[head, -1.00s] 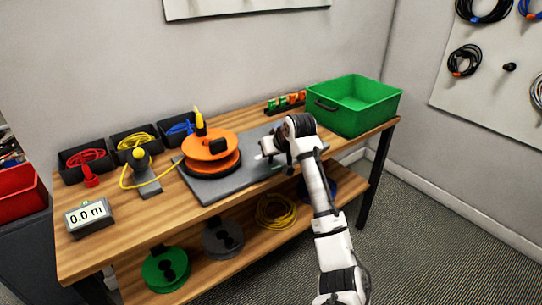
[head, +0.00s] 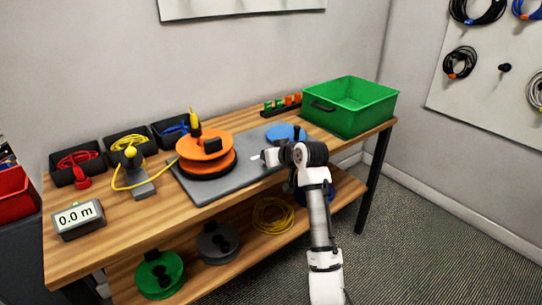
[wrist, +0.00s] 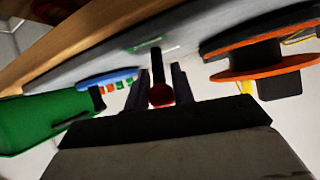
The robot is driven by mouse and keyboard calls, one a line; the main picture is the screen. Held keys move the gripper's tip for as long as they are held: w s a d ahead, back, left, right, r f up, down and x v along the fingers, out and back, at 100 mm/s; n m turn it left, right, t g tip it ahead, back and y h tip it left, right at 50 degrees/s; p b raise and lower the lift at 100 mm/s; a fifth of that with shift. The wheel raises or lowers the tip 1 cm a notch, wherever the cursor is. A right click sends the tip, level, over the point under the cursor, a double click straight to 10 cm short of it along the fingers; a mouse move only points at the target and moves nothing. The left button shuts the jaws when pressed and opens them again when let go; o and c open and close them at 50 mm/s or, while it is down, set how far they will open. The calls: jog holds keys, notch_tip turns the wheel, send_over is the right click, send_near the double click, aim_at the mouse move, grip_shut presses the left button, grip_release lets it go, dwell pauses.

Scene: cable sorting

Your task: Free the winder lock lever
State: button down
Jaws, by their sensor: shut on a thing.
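The winder's orange reel (head: 205,145) stands on a grey base plate (head: 205,190) on the bench. In the wrist view the reel (wrist: 265,62) is at upper right. A dark lever (wrist: 157,62) with a red knob (wrist: 161,95) sits between the fingers of my gripper (wrist: 161,92), which is shut on it. In the head view my gripper (head: 270,157) is low over the right part of the base plate; the lever is hidden there. A blue disc (head: 286,132) lies at the plate's back right, behind my gripper.
A green bin (head: 350,105) stands at the bench's right end. Black trays with red, yellow and blue cables line the back left. A yellow cable (head: 120,187) loops beside the reel, near a meter reading 0.0 m (head: 79,219). Spools lie on the lower shelf.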

jog(key=c, duration=1.2)
grip_release()
jog(key=shift+s+r, duration=0.1)
jog(key=v, duration=1.3)
jog(key=shift+s+d+b, duration=0.2)
jog(key=shift+s+b, duration=0.05)
jog(key=shift+b, duration=0.1)
jog(key=shift+r, duration=0.1)
